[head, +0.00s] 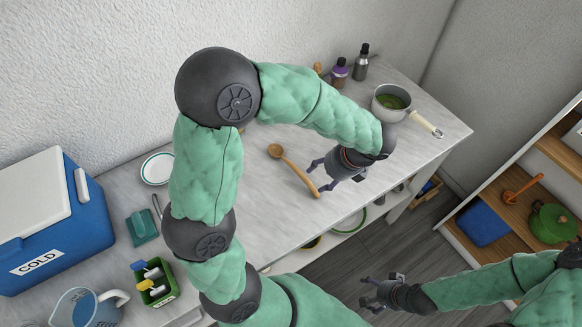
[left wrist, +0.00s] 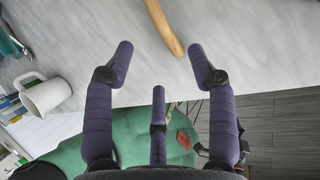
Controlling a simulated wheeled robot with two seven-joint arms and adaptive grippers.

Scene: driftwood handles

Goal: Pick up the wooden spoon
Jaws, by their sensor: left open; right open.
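The wooden spoon (head: 293,167) lies on the grey counter, its bowl toward the back and its handle end toward the front edge. My left gripper (head: 317,178) is open beside the handle end, with its fingertips close to it. In the left wrist view the spoon's handle (left wrist: 164,28) comes down from the top, between and beyond the spread fingers of my left gripper (left wrist: 160,62). The fingers do not hold it. My right gripper (head: 374,294) is open and empty, low over the floor in front of the counter.
A saucepan (head: 391,102) with green contents stands at the counter's right end, near dark bottles (head: 361,62). A white plate (head: 157,169), a blue cooler (head: 83,235) and a green caddy (head: 157,287) are at the left. The counter (head: 262,205) around the spoon is clear.

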